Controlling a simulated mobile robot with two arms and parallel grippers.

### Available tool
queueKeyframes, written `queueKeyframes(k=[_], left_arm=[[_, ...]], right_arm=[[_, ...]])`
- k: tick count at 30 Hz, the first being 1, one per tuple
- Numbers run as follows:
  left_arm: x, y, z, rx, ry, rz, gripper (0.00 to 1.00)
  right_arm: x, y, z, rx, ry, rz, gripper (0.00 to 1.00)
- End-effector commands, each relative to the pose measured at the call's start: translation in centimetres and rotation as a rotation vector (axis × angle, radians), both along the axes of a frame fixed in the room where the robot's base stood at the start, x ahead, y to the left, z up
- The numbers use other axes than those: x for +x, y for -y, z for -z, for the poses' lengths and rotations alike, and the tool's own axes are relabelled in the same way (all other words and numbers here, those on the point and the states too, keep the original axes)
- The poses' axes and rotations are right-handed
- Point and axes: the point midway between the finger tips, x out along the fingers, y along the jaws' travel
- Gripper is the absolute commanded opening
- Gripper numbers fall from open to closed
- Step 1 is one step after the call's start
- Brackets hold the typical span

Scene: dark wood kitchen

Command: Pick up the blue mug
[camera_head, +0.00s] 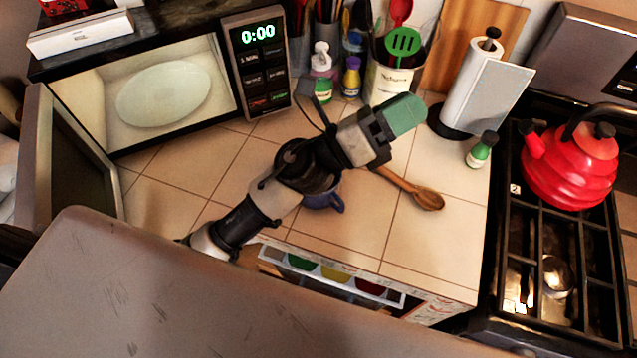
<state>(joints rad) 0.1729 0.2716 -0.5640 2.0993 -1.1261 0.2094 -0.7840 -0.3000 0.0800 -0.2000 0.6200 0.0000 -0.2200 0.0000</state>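The blue mug (329,200) stands on the tiled counter (350,235), below the wrist of my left arm, which hides most of it. Part of its rim and side and a handle show. My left gripper (405,115), with green fingertips, is above the counter, up and to the right of the mug and apart from it. Its fingers are seen from the side as one block, so its opening cannot be told. My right gripper is not in view.
An open microwave (243,85) with a plate stands at the left. A red kettle (568,168) sits on the stove. The counter's front right is clear.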

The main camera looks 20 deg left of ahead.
Motion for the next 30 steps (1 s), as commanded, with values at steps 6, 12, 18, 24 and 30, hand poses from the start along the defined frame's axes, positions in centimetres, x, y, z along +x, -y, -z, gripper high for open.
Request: queueKeyframes(k=[6, 12, 18, 24, 30], left_arm=[[-3.3, 6.4, 4.8, 0.656, 0.643, 0.3, 0.39], [-2.1, 4.1, 13.1, 1.28, 1.11, 0.656, 0.39], [2.0, -3.6, 16.7, 1.796, 1.298, 1.054, 0.39], [4.1, -8.3, 16.5, 2.024, 1.285, 1.282, 0.39], [4.1, -8.9, 18.8, 2.041, 1.275, 1.316, 0.39]], right_arm=[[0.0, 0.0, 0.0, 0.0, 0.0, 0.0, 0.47], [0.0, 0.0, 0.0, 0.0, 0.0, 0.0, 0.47], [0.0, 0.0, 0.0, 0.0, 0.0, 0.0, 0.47], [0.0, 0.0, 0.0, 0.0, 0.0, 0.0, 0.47], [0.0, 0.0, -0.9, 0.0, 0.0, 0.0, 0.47]])
